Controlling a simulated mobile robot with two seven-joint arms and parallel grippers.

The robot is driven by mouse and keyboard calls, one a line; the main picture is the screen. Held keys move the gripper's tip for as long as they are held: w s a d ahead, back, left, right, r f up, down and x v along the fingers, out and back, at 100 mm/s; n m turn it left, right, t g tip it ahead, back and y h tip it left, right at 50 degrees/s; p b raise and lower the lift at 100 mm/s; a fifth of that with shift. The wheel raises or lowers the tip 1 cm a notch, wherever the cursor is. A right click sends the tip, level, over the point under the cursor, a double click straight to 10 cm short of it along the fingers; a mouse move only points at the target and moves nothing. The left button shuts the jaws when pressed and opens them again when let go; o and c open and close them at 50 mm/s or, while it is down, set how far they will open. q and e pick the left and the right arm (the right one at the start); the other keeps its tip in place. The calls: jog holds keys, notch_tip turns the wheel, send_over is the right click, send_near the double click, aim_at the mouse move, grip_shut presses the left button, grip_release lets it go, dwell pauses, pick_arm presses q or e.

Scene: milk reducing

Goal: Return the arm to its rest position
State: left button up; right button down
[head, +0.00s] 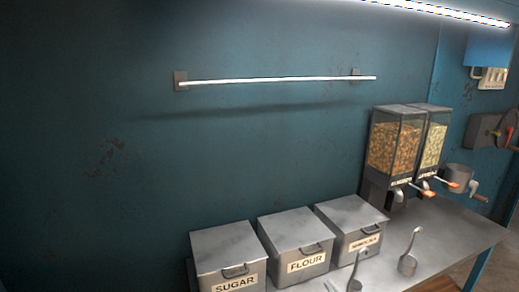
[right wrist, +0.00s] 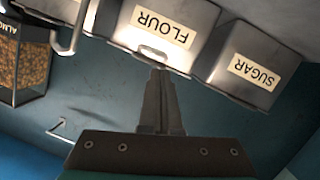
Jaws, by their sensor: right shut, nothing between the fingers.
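My right gripper (right wrist: 161,75) shows in the right wrist view with its two fingers closed together and nothing between them. Its tips appear just below the handle of the FLOUR bin (right wrist: 190,15) in that picture, which is upside down; I cannot tell how far apart they are. The FLOUR bin also shows in the head view (head: 296,240), lid closed. I cannot make out either gripper in the head view. My left gripper is not in view.
Closed SUGAR (head: 225,248) and third (head: 350,222) bins flank FLOUR on the metal counter (head: 450,235). Ladle-like scoops (head: 408,262) stand in front. Two filled dispensers (head: 395,145) are at the right. A rail (head: 275,80) is on the wall. The left side looks clear.

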jog(key=s+d+f+m+g+h+b, duration=0.1)
jog(key=s+f+m+g+h+b, duration=0.35)
jog(key=s+f, duration=1.95)
jog(key=s+a+f+g, duration=0.1)
jog(key=s+f+g, duration=0.3)
jog(key=s, duration=1.1)
jog(key=s+a+f+g+y, duration=0.1)
jog(key=s+f+g, duration=0.4)
jog(key=s, duration=1)
notch_tip(320, 180, down, 3)
jog(key=shift+f+p, duration=0.15)
jog(key=shift+p, duration=0.15)
jog(key=shift+n, duration=0.25)
